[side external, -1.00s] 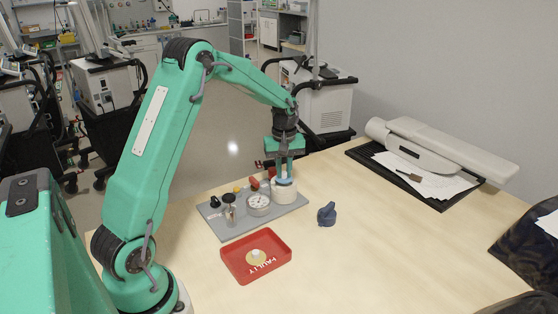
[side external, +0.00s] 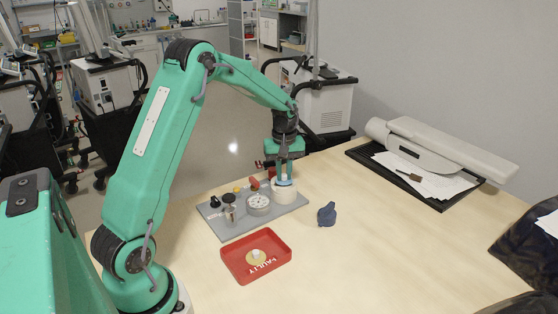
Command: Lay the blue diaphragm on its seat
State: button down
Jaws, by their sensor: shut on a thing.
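The light blue diaphragm (side external: 285,184) is a small thin piece at the tips of my gripper (side external: 284,179). My gripper points down and its jaws are shut on the diaphragm. Directly below is a white round housing (side external: 285,198) at the right end of the grey plate, and the diaphragm is at its top. The fingers cover part of it, and I cannot tell whether the diaphragm touches the seat or is just above it.
The grey plate (side external: 238,229) also carries a white round gauge-like part (side external: 258,204) and a metal cylinder (side external: 230,209). A red tray (side external: 238,273) marked FAULTY holds a pale disc (side external: 256,257). A dark blue knob-like part (side external: 327,214) stands right of the plate.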

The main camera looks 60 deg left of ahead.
aim_at(284, 174)
jog(key=shift+f, duration=1.15)
dwell(0.7)
jog(key=c, duration=1.3)
grip_release()
jog(key=shift+r, duration=0.15)
jog(key=shift+w+a+r, duration=0.1)
jog(key=shift+r, duration=3.3)
